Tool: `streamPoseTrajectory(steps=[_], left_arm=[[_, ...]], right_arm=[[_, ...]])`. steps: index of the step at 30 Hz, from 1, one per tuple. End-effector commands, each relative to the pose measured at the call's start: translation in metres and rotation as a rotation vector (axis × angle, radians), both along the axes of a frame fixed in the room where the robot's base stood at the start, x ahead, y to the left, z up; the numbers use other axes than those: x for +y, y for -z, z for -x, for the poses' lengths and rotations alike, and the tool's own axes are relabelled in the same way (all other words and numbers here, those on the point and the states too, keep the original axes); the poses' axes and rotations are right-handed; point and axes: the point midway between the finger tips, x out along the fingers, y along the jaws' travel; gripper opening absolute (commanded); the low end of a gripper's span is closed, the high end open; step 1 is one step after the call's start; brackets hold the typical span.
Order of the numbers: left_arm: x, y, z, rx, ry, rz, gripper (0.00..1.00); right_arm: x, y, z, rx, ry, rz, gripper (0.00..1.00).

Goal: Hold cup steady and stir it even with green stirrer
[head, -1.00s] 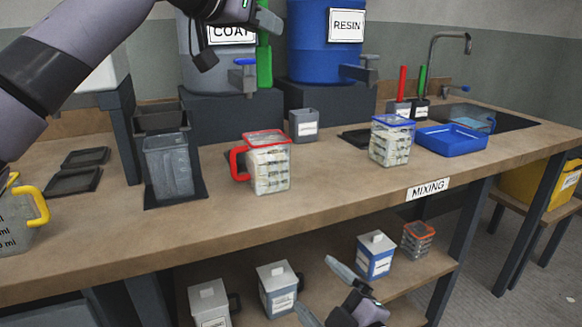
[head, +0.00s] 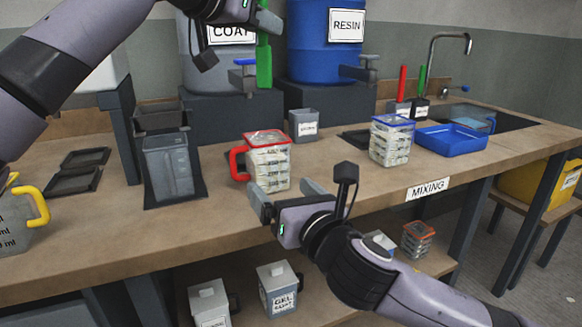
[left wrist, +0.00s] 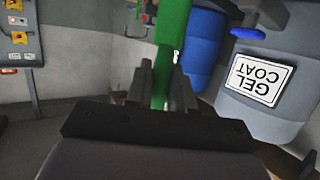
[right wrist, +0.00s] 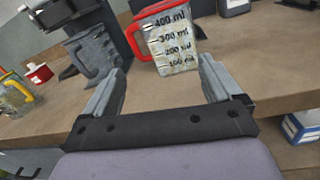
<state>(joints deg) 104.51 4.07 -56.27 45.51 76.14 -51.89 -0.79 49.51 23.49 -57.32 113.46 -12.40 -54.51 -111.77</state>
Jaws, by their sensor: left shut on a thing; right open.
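The cup with a red rim and red handle (head: 268,163) stands upright on the bench, a pale content inside behind its measuring marks. It also shows in the right wrist view (right wrist: 168,42), just beyond the fingertips. My right gripper (head: 285,190) is open and empty at the bench's front edge, close in front of the cup; I see no contact. My left gripper (head: 266,22) is shut on the green stirrer (head: 264,62), held high above the bench in front of the drums. The stirrer also shows between the fingers in the left wrist view (left wrist: 165,60).
A blue-rimmed cup (head: 391,142) and a blue tray (head: 452,140) stand to the right. A grey jug (head: 168,165) stands left of the red cup, a small grey container (head: 303,125) behind it. A yellow-handled jug (head: 22,222) is at far left. Bench front is clear between the cups.

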Motion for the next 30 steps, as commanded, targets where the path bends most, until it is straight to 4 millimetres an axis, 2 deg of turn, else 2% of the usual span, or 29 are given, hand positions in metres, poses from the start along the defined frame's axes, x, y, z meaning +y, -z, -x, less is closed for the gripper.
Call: streamPoseTrajectory(steps=[3, 8, 30], left_arm=[[0.0, 0.0, 0.0, 0.0, 0.0, 0.0, 0.0], [0.0, 0.0, 0.0, 0.0, 0.0, 0.0, 0.0], [0.0, 0.0, 0.0, 0.0, 0.0, 0.0, 0.0]], right_arm=[[-0.008, -0.001, -0.006, -0.038, 0.049, 0.109, 0.92], [-0.009, -0.001, -0.013, -0.05, 0.07, 0.149, 0.92], [0.02, -0.001, -0.101, -0.048, 0.066, 0.143, 0.92]])
